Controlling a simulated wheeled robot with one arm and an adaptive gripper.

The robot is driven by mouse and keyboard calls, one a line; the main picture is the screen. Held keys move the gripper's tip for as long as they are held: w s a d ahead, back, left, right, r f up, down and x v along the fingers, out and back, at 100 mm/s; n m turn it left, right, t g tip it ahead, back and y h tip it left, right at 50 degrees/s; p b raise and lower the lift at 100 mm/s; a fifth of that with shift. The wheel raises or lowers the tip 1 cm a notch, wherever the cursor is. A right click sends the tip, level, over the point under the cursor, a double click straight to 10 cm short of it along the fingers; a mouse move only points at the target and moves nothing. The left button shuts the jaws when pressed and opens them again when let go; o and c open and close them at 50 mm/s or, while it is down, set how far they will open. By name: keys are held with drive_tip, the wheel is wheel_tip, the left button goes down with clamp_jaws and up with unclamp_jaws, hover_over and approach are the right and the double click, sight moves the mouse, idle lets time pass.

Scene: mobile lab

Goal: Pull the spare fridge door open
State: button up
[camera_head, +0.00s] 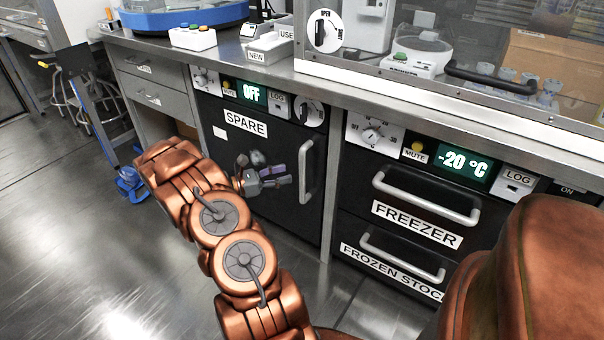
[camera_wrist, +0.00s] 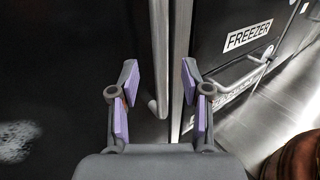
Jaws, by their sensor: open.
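The spare fridge door (camera_head: 270,188) is a black panel under the counter, marked with a SPARE label (camera_head: 246,123). It looks shut. Its upright silver handle (camera_head: 306,170) is near the right edge of the door. My gripper (camera_head: 287,175) is in front of the door, to the left of the handle in the head view. In the wrist view my gripper (camera_wrist: 157,88) is open with purple pads. The handle (camera_wrist: 159,60) shows between the two fingers there, beyond them, with its lower end visible. I cannot tell how far the fingers are from it.
The freezer (camera_head: 417,224), with two drawers and horizontal handles, stands right of the spare fridge. The steel counter edge (camera_head: 345,101) runs above. The floor (camera_head: 70,250) at left is clear.

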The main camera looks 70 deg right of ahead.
sight(302, 169)
drive_tip(key=b+x, duration=0.2)
drive_tip(key=x, duration=0.5)
drive_tip(key=shift+s, duration=0.1)
clamp_jaws()
idle(0.3)
idle(0.3)
